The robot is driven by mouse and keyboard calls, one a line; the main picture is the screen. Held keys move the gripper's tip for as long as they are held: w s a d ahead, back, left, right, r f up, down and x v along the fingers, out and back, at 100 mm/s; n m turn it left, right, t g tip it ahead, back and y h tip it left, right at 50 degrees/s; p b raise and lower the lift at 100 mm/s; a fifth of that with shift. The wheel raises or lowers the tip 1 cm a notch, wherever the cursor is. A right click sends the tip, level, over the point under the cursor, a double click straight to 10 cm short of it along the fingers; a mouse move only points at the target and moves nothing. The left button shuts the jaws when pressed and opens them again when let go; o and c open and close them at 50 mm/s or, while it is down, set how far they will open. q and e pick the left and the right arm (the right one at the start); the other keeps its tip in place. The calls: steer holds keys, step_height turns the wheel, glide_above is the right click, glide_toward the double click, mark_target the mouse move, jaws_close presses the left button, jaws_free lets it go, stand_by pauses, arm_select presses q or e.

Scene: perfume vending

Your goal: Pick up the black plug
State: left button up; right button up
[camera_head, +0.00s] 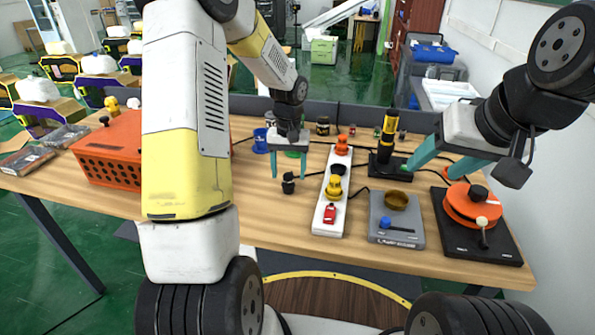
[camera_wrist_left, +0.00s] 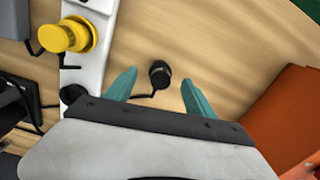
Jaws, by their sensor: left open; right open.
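The black plug (camera_head: 289,183) stands on the wooden table, left of the white power strip (camera_head: 321,222). In the left wrist view the black plug (camera_wrist_left: 160,74) sits between my left gripper's teal fingers, with a short dark cord beside it. My left gripper (camera_head: 289,175) is open just above and behind the plug, fingers pointing down; the same gripper (camera_wrist_left: 157,86) shows no visible contact with the plug. My right gripper (camera_head: 430,173) is open and empty over the right side of the table, away from the plug.
The strip carries an orange plug (camera_head: 342,146), a yellow plug (camera_head: 333,187) and a red switch (camera_head: 329,214). A grey scale (camera_head: 396,236) and an orange round device (camera_head: 472,204) stand to the right. An orange crate (camera_head: 105,160) stands left. The table around the black plug is clear.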

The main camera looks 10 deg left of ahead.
mark_target(288, 175)
arm_select(q)
steer(key=f, duration=0.3)
steer(key=shift+w+a+f, duration=0.15)
steer(key=shift+w, duration=0.05)
steer(key=shift+c, duration=0.2)
jaws_close()
steer(key=shift+r, duration=0.2)
